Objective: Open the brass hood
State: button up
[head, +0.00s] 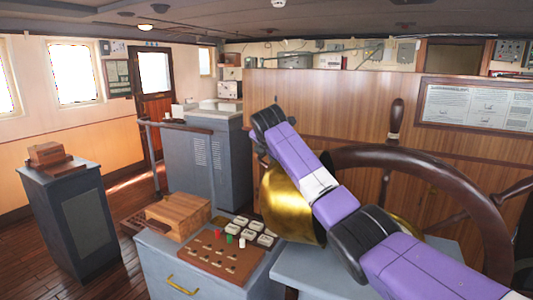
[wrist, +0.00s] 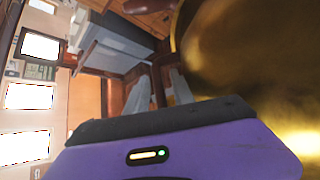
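The brass hood (head: 284,208) is a rounded, shiny gold shell beside the ship's wheel, partly covered by my purple arm. I cannot tell whether it is open or closed. In the wrist view its smooth brass surface (wrist: 250,60) fills the right side, very close. My gripper (wrist: 160,82) shows there as two grey fingers with a gap between them, just left of the brass. Nothing is seen held in it. I cannot tell whether a finger touches the hood. In the head view the fingers are hidden behind my arm.
The dark wooden wheel (head: 430,160) stands right of the hood. A grey console (head: 160,255) with buttons and a wooden box (head: 178,212) is at front left. A grey cabinet (head: 205,155) stands behind. Wooden floor (head: 125,185) is free at left.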

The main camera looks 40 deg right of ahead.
jog(key=b+v, duration=0.2)
jog(key=v, duration=0.5)
jog(key=shift+s+a+r+b, duration=0.15)
jog(key=shift+s+r+b, duration=0.05)
jog(key=shift+s+b, duration=0.1)
jog(key=shift+w, duration=0.1)
